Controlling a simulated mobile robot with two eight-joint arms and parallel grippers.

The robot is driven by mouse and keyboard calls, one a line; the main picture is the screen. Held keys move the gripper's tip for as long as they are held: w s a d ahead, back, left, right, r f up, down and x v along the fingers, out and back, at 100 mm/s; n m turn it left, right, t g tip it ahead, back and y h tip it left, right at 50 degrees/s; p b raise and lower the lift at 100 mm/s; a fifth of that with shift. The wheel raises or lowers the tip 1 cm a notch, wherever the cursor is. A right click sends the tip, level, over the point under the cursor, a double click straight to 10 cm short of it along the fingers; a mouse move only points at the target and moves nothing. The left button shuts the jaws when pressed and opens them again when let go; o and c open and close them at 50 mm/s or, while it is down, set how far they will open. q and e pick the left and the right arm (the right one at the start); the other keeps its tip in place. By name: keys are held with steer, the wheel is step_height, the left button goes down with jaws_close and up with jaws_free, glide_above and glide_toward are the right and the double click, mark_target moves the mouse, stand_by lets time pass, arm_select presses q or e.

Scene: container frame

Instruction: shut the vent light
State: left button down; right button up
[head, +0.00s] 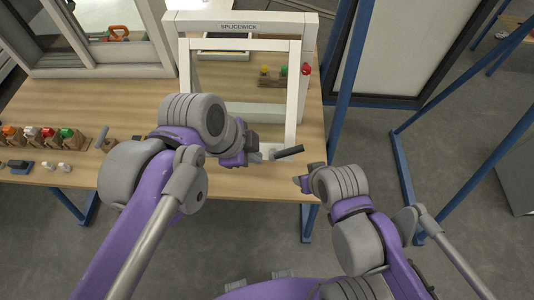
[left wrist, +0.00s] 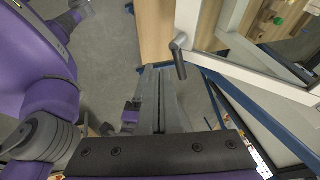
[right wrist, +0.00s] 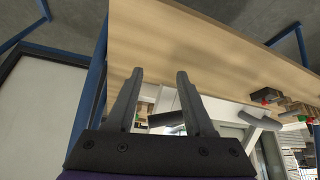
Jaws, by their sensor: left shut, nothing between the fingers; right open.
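The vent light is a white frame (head: 240,17) labelled SPLICEWICK on the table. Its white inner sash (head: 293,95) stands swung out toward me, with its lower part away from the outer frame. A dark handle (head: 289,152) sits at the sash's lower right corner; it also shows in the left wrist view (left wrist: 180,62) and right wrist view (right wrist: 166,118). My left gripper (head: 268,153) is shut and empty, close beside the handle; I cannot tell whether they touch. My right gripper (head: 298,181) is open and empty, below and right of the handle, near the table's front edge.
The wooden table (head: 60,110) holds small coloured-top items on blocks (head: 42,137) at left. Another window frame (head: 100,72) stands at the back left. Blue posts (head: 340,70) and a dark-framed panel (head: 400,45) stand at right. Coloured items (head: 270,76) show through the sash.

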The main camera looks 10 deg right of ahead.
arm_select(q)
steer(key=w+x, duration=0.2)
steer(key=x, duration=0.8)
steer(key=shift+w+a, duration=0.15)
steer(key=shift+a, duration=0.05)
arm_select(e)
steer(key=shift+s+f, duration=0.1)
steer(key=shift+f, duration=0.2)
arm_select(q)
steer(key=shift+r, duration=0.1)
